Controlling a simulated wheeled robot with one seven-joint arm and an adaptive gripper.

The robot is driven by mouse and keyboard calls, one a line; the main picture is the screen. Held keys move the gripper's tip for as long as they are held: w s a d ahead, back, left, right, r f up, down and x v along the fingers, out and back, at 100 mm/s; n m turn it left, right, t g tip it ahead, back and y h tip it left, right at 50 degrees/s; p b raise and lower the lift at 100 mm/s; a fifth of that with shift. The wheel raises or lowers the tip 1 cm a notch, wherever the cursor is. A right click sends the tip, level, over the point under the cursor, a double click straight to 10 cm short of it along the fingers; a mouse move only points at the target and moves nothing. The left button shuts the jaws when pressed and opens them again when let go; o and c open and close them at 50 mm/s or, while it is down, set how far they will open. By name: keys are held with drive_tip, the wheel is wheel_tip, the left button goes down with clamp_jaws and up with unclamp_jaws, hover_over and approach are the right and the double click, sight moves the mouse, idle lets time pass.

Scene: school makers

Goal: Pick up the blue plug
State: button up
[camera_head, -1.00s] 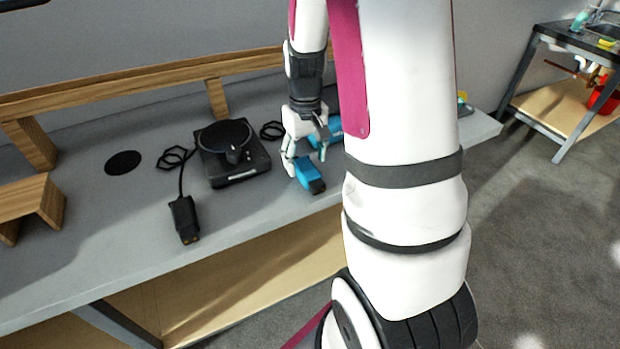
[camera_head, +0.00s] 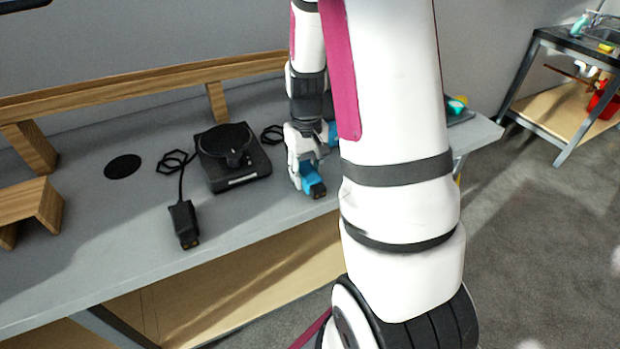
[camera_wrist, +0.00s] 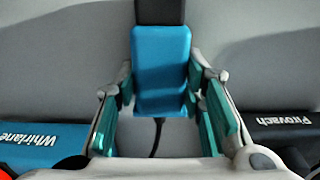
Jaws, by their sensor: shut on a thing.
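The blue plug (camera_head: 312,185) with a black end is at the front of the grey bench, near its edge. In the wrist view the blue plug (camera_wrist: 161,50) lies between my two teal finger pads, with its black end pointing away and a dark cord running back toward the palm. My gripper (camera_head: 306,177) is shut on it; the fingers also show on both sides in the wrist view (camera_wrist: 160,78). I cannot tell whether the plug touches the bench. My own arm hides part of the bench to the right.
A black device (camera_head: 232,150) stands left of my gripper, with a black plug (camera_head: 184,222) on a cord farther left. The wrist view shows a blue item marked "Whirlane" (camera_wrist: 40,140) and a black one marked "Pirovach" (camera_wrist: 280,127) on either side. A wooden stand (camera_head: 30,207) is at far left.

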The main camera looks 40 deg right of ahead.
sight(308, 171)
drive_tip(key=shift+r, duration=0.5)
drive_tip(key=r, duration=0.2)
drive_tip(key=shift+s+r+p, duration=0.3)
drive_tip(key=shift+r+p, duration=0.05)
drive_tip(key=shift+r, duration=0.05)
drive_tip(key=s+a+b, duration=0.1)
drive_tip(key=s+b, duration=0.1)
drive_tip(key=s, duration=0.5)
drive_tip(key=s+a+r+b, duration=0.1)
drive_tip(key=s+b, duration=0.2)
drive_tip(key=s, duration=0.5)
drive_tip(key=shift+a, duration=0.35)
drive_tip(key=shift+s+r, duration=0.1)
